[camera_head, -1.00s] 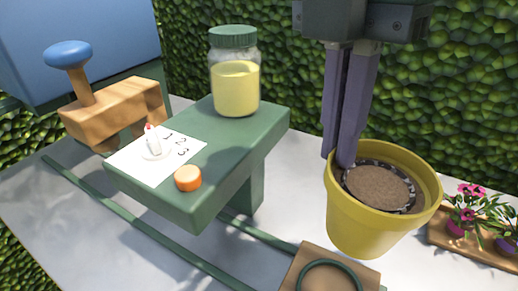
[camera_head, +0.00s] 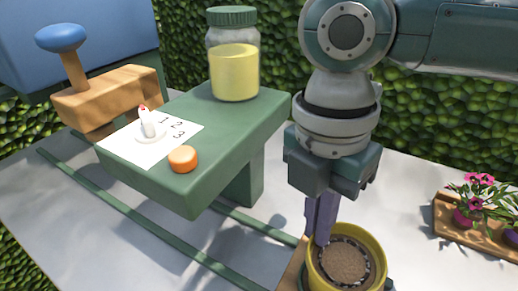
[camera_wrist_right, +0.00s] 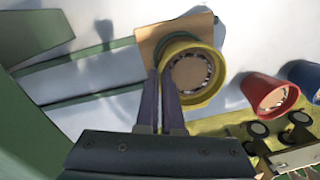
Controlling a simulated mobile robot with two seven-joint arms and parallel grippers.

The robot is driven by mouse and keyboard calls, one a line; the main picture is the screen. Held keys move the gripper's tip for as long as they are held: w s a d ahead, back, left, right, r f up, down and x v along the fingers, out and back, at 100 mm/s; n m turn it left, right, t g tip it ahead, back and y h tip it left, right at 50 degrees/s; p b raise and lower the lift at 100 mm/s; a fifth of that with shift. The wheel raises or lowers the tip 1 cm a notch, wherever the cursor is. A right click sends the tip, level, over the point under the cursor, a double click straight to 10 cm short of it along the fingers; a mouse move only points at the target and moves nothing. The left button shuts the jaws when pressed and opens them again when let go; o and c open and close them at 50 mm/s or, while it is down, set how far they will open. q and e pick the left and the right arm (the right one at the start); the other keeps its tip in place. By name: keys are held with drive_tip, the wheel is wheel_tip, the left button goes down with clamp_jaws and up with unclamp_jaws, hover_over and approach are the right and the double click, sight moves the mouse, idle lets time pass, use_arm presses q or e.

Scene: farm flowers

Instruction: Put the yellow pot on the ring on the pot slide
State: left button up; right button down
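The yellow pot (camera_head: 378,246), filled with brown soil, is at the bottom of the head view, low over the pot slide. My right gripper (camera_head: 318,238) comes from above with its purple fingers close together on the pot's left rim. In the right wrist view, the fingers (camera_wrist_right: 160,92) meet the rim of the pot (camera_wrist_right: 211,92). The slide's wooden plate (camera_wrist_right: 152,46) shows behind and beside the pot. The ring is largely hidden by the pot, and I cannot tell whether the pot touches it. My left gripper is not in view.
Green rails (camera_head: 155,226) run across the pale table beneath a green stand (camera_head: 240,130). The stand bears a yellow jar (camera_head: 234,72), a numbered card and an orange knob (camera_head: 183,159). A wooden flower tray (camera_head: 470,236) is at right. A red pot (camera_wrist_right: 262,92) shows in the wrist view.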

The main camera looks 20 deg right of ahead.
drive_tip(key=shift+f, duration=0.1)
drive_tip(key=c, duration=1.1)
unclamp_jaws()
drive_tip(key=shift+o, duration=0.2)
wheel_tip(320, 180, up, 12)
drive_tip(key=p, duration=0.1)
drive_tip(key=shift+w+a+p, duration=0.2)
drive_tip(key=shift+w+p, duration=0.15)
drive_tip(key=shift+w, duration=0.1)
